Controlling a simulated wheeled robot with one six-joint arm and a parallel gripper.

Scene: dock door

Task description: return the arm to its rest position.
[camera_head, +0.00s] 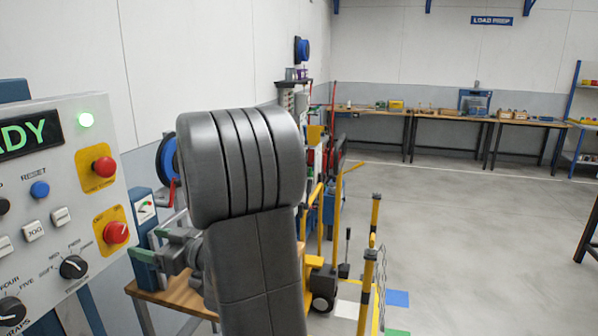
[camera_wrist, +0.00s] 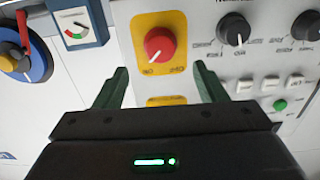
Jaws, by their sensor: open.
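My grey arm fills the middle of the head view, and its upper joint hides part of the scene behind it. My gripper (camera_head: 152,245) is at the lower left of that view, beside the right edge of a white control panel (camera_head: 60,125). In the wrist view my gripper (camera_wrist: 160,76) has its two green fingers wide apart, with nothing between them but the view of the panel. A red knob (camera_wrist: 160,46) on a yellow plate lies beyond the fingertips. I cannot tell the exact gap to the panel.
A wooden bench (camera_head: 185,295) stands below my gripper. Yellow posts (camera_head: 368,270) stand right of my arm. Open floor (camera_head: 470,230) lies further right, with workbenches (camera_head: 440,118) behind.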

